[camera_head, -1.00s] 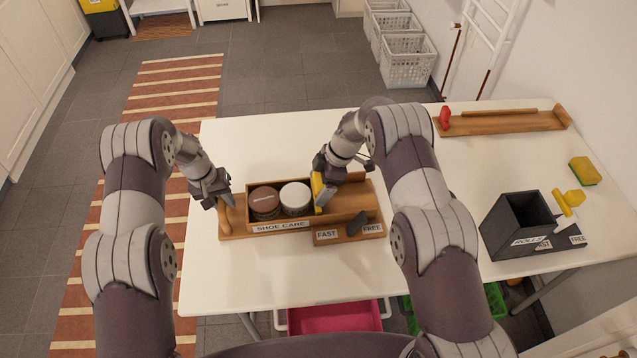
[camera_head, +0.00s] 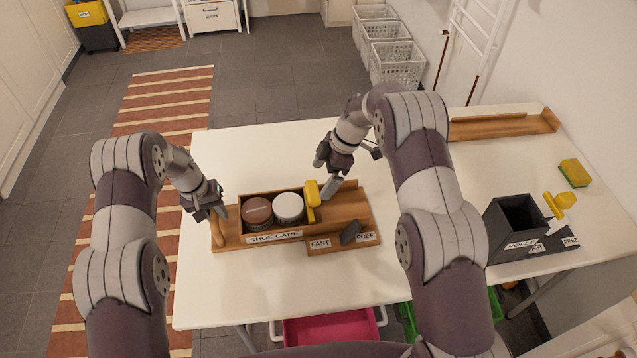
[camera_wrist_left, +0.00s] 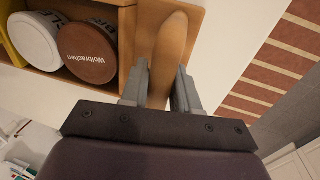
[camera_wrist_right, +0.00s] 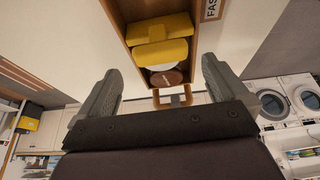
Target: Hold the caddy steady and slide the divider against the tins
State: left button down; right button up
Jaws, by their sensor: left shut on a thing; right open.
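The wooden caddy (camera_head: 230,241), labelled SHOE CARE, sits on the white table. Its left compartment holds a brown-lidded tin (camera_head: 257,211) and a white-lidded tin (camera_head: 289,207) side by side. The yellow divider (camera_head: 312,194) stands just right of the white tin; I cannot tell if they touch. A dark lever (camera_head: 350,232) on the caddy's front leans toward FREE. My left gripper (camera_head: 214,212) is shut on the wooden handle (camera_wrist_left: 171,45) at the caddy's left end. My right gripper (camera_head: 327,180) is open and empty, apart from the divider; in its wrist view the divider (camera_wrist_right: 160,51) lies beyond the fingers.
A black box (camera_head: 512,228) with its own FAST and FREE labels and a yellow piece (camera_head: 560,203) stands at the right. A yellow sponge (camera_head: 574,172) lies behind it. A wooden rack (camera_head: 500,126) lies at the back. The table in front of the caddy is clear.

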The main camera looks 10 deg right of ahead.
aim_at(313, 191)
jog(key=shift+a, duration=0.1)
jog(key=c, duration=0.4)
jog(key=shift+a+r, duration=0.85)
jog(key=shift+a, duration=0.05)
jog(key=c, duration=0.3)
jog(key=shift+s+a+r+n+h, duration=0.4)
jog(key=shift+s+a+r+n, duration=0.3)
jog(key=shift+s+a+n, duration=0.3)
jog(key=n+t+h, duration=0.1)
jog(key=n, duration=0.4)
jog(key=s+n+t+h, duration=0.1)
jog(key=n+t, duration=0.1)
jog(key=n, duration=0.3)
jog(key=d+n+t+h, duration=0.1)
jog(key=n, duration=0.5)
jog(key=shift+s+f+t, duration=0.2)
jog(key=shift+s+t, duration=0.15)
jog(key=shift+t, duration=0.05)
jog(key=x, duration=1.1)
jog(key=shift+d+f, duration=0.1)
jog(key=shift+d, duration=0.2)
